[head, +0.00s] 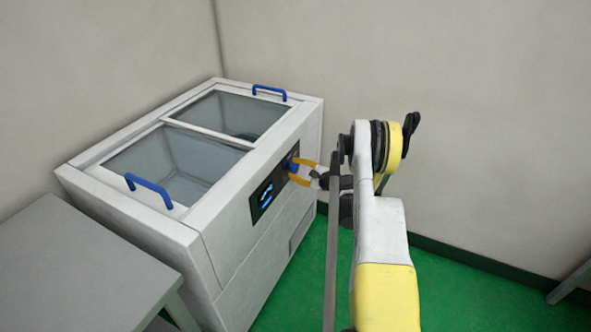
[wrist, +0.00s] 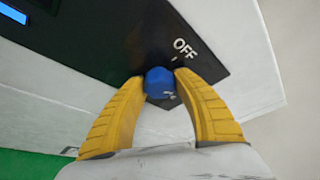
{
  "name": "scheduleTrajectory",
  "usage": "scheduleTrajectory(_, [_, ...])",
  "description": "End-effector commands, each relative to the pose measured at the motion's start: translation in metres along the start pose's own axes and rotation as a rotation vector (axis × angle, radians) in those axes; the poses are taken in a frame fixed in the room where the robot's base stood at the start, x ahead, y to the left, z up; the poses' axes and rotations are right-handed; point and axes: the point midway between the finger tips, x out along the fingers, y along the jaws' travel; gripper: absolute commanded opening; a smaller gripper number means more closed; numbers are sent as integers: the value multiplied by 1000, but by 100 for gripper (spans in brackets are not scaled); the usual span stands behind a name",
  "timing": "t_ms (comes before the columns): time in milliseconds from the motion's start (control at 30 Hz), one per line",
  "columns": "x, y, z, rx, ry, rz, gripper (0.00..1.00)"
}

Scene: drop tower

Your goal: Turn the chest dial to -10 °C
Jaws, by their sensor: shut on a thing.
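The chest (head: 262,215) is a white freezer with two glass lids, standing against the wall corner in the head view. Its black control panel (head: 275,187) is on the front face, with a lit blue display too small to read. The dial is a blue knob; it shows in the wrist view (wrist: 160,82) beside a white "OFF" mark on the panel. My gripper (wrist: 161,83) has its two yellow fingers closed on the dial, one on each side. In the head view my gripper (head: 296,170) reaches the panel from the right. The dial's pointer and other scale marks are not clear.
A grey table (head: 75,265) stands close to the chest at the lower left. Blue handles (head: 150,190) stick up from the lids. Green floor (head: 300,280) is open in front of the chest. Another grey piece of furniture (head: 572,283) shows at the right edge.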

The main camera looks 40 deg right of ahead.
Motion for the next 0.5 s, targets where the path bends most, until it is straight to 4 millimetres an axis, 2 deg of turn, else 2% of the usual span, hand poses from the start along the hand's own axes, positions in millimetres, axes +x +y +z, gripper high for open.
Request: scheduleTrajectory(500, [0,0,0,-109,0,-44,5])
